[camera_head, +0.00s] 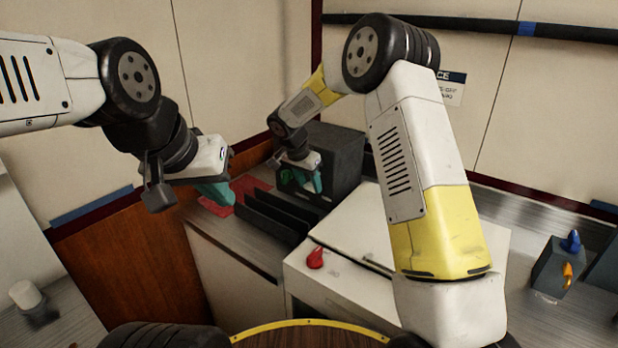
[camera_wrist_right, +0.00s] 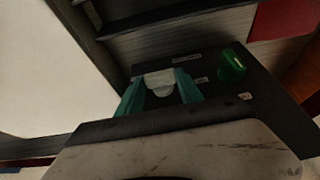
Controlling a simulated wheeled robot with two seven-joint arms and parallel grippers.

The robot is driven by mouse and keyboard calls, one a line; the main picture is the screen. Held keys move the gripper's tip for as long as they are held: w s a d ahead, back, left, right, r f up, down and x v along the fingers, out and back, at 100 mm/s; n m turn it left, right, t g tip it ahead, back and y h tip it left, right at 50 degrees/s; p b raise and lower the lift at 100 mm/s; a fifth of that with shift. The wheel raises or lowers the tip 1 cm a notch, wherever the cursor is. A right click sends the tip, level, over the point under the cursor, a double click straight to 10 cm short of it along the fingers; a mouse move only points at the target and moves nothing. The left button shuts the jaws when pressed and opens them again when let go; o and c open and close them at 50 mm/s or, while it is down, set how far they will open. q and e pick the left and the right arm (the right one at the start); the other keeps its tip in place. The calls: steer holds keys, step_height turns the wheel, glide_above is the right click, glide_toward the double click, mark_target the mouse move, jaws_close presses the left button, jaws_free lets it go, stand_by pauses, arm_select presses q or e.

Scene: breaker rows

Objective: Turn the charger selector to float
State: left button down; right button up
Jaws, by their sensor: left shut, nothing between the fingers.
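A dark box (camera_head: 345,155) stands on the back counter, with small labels and a green knob (camera_wrist_right: 232,65) on its face. A pale grey knob (camera_wrist_right: 160,83) on the same face lies between the teal fingers of my right gripper (camera_wrist_right: 160,90). In the wrist view the fingers stand apart on either side of this knob; whether they press on it I cannot tell. In the head view my right gripper (camera_head: 312,182) is at the front of the box. My left gripper (camera_head: 215,192) is shut and empty, to the left of the box. The label writing is unreadable.
A red knob (camera_head: 315,258) sits on the white cabinet (camera_head: 345,228). A grey box (camera_head: 553,270) at the right has a blue knob (camera_head: 571,241) and an orange knob (camera_head: 567,274).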

steer(key=c, duration=0.5)
steer(key=shift+w+a, duration=0.1)
steer(key=shift+w+a+n+g+h, duration=0.1)
steer(key=shift+a+n+g+h, duration=0.05)
steer(key=shift+g+h, duration=0.35)
steer(key=shift+w+a+n+g+h, duration=0.15)
steer(key=shift+g+h, duration=0.25)
steer(key=shift+h, duration=0.2)
steer(key=shift+w+a+f+n+g+h, duration=0.1)
steer(key=shift+a+n+g+h, duration=0.1)
steer(key=shift+g+h, duration=0.45)
steer(key=shift+w+a+f+n+g+h, duration=0.1)
steer(key=shift+n+g+h, duration=0.2)
steer(key=shift+h, duration=0.65)
steer(key=o, duration=1.4)
steer(key=shift+c, duration=0.2)
